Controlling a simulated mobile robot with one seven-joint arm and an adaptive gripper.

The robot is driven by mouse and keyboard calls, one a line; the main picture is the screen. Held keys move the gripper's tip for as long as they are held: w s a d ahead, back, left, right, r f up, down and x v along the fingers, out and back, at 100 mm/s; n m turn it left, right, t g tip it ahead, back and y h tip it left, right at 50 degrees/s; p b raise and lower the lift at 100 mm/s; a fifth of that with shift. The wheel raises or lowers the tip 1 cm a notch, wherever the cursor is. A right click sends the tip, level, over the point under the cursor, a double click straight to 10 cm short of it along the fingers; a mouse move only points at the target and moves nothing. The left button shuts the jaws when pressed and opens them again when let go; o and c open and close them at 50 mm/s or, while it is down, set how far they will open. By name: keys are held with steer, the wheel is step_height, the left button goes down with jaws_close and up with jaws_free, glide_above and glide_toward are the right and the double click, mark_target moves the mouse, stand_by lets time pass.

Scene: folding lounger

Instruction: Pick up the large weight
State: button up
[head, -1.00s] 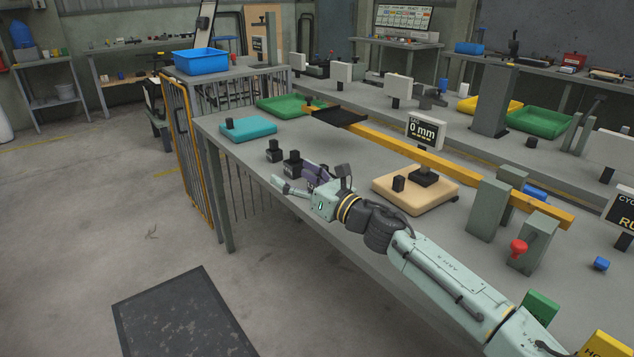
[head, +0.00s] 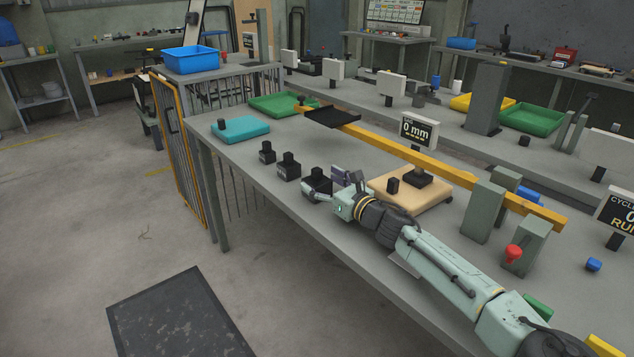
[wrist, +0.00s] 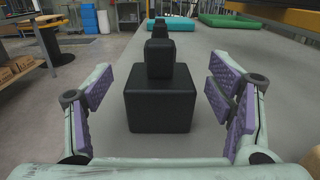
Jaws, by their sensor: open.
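The large weight (head: 317,185) is a black block with a smaller knob on top. It stands upright on the workbench, nearest my gripper in a row of black weights. In the wrist view the large weight (wrist: 160,98) is centred between my two purple-padded fingers. My gripper (wrist: 160,90) is open, with one finger on each side and visible gaps to the block. In the head view my gripper (head: 324,188) is low at the bench's front edge, partly hiding the weight. Smaller weights (head: 289,168) (head: 267,153) stand behind it.
A tan platform (head: 412,197) with black pieces stands close to the right of my gripper. A yellow beam (head: 400,150) with a dark tray (head: 332,117) runs behind. A teal pad (head: 240,130) and a green tray (head: 283,104) lie at the far left.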

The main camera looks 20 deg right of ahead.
steer(key=shift+x, duration=1.15)
jaws_close()
steer(key=shift+r, duration=0.15)
